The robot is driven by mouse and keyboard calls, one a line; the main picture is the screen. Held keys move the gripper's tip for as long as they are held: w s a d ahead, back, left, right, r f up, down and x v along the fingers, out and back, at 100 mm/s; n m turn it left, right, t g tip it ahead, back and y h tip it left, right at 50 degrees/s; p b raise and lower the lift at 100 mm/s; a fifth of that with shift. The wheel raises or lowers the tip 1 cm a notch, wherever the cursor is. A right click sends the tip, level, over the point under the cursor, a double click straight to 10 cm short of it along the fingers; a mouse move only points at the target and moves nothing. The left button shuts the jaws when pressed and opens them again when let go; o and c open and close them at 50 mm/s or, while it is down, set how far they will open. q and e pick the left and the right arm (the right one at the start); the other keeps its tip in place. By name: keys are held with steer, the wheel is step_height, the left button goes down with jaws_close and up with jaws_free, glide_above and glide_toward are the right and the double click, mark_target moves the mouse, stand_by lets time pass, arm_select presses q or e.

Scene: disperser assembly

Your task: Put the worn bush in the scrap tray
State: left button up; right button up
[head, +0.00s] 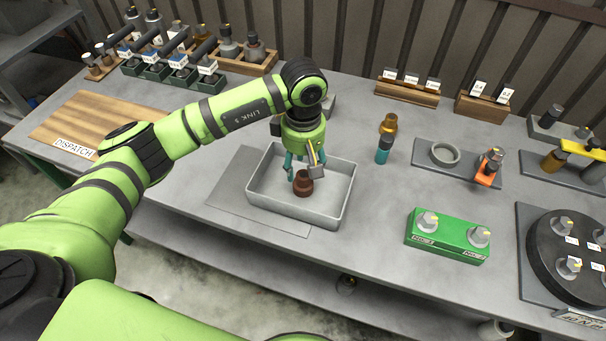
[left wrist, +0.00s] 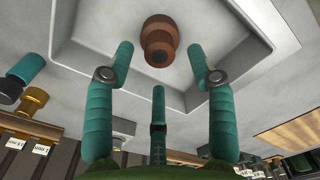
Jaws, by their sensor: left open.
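The worn bush (head: 303,183) is a small red-brown stepped part inside the scrap tray (head: 337,212), a shallow grey open box on the bench. The bush also shows in the left wrist view (left wrist: 160,32), clear of the fingertips, with the pale tray wall around it. My left gripper (head: 305,172) is over the tray with its teal fingers pointing down around or just above the bush. In the left wrist view the fingers (left wrist: 162,62) are spread apart with nothing between them. Whether the bush touches the tray floor is hard to tell. My right gripper is not in view.
A green two-knob block (head: 447,237), a grey ring on a plate (head: 438,153) and a black round turntable (head: 570,255) are further right. A wooden DISPATCH board (head: 90,120) lies left.

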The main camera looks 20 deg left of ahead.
mark_target(303, 175)
arm_select(q)
step_height(303, 175, up, 8)
steer(key=b, duration=0.2)
steer(key=shift+r, duration=0.15)
stand_by(0.4)
